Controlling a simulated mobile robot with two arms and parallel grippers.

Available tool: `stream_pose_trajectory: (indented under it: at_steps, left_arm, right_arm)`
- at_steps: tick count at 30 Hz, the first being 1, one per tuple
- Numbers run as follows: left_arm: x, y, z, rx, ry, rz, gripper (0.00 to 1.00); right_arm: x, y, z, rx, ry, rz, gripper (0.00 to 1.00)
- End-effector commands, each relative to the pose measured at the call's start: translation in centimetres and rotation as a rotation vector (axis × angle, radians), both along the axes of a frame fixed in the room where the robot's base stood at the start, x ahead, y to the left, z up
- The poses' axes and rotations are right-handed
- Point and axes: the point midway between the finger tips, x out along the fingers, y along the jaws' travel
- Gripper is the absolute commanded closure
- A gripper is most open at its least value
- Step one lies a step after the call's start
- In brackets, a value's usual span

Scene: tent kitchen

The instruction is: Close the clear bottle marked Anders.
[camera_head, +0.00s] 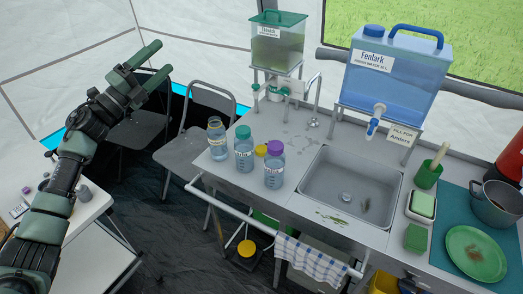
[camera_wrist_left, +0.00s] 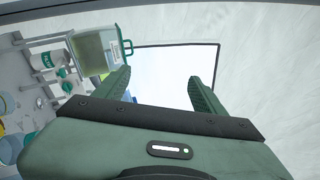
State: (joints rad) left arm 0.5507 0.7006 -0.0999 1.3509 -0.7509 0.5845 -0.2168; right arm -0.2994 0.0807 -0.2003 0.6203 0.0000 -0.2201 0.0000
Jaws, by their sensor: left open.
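Three clear bottles stand upright at the left end of the counter in the head view. The leftmost bottle (camera_head: 217,142) shows no cap; its neck looks yellowish. The middle bottle (camera_head: 243,155) has a teal cap, and the right bottle (camera_head: 274,171) a purple cap. Their labels are too small to read, so I cannot tell which is marked Anders. A loose yellow cap (camera_head: 261,150) lies between the two capped bottles. My left gripper (camera_head: 162,57) is open and empty, raised well left of the bottles; its fingers also show in the left wrist view (camera_wrist_left: 158,76). My right gripper is out of view.
The sink (camera_head: 350,188) lies right of the bottles, with a tap behind it. A blue Fenlark water tank (camera_head: 390,75) and a green-lidded tank (camera_head: 278,45) stand on raised stands at the back. A white side table (camera_head: 85,225) and chairs are at left.

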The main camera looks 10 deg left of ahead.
Motion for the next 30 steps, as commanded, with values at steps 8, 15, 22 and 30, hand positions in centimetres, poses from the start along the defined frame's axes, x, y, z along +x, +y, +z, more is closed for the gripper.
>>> stream_pose_trajectory:
  at_steps: [8, 15, 22, 30]
  left_arm:
    - [-5.6, -7.2, -11.9, 0.748, 0.005, -0.354, 0.3]
    - [-11.4, -5.2, -21.9, 1.191, 0.147, -0.657, 0.3]
    - [-13.6, -6.3, -24.4, 1.41, 0.184, -0.87, 0.3]
    - [-12.7, -15.4, -22.4, 1.612, 0.02, -1.061, 0.3]
  right_arm:
    - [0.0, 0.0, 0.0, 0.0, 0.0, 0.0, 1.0]
    - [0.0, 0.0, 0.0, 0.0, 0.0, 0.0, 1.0]
    - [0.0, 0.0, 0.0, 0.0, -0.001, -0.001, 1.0]
    - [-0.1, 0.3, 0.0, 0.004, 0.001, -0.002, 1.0]
